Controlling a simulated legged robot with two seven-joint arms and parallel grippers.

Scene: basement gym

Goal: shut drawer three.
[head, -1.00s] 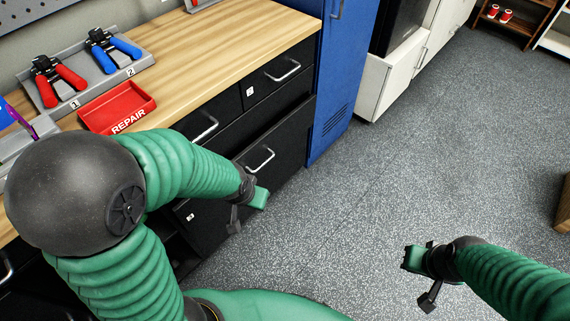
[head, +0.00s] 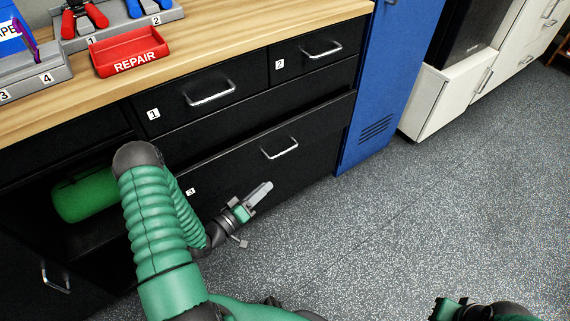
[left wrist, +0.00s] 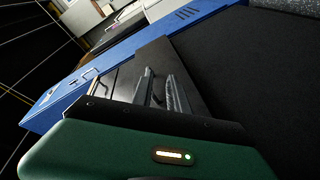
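Drawer three (head: 310,165) is the wide black lower drawer under the workbench, with a silver handle (head: 280,148) and a label "3" (head: 190,191). Its front seems to stand out a little from the cabinet above it. My left gripper (head: 260,194) is in front of the lower part of this drawer, below the handle; I cannot tell whether it touches. In the left wrist view its two fingers (left wrist: 162,92) show a narrow gap with nothing held. My right gripper (head: 447,308) is at the bottom edge, partly cut off, over the floor.
Drawers one (head: 200,100) and two (head: 310,55) look shut. An open shelf at left holds a green cylinder (head: 85,198). A blue locker (head: 375,100) stands right of the drawers. A red repair tray (head: 130,52) is on the bench. The speckled floor (head: 440,200) is clear.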

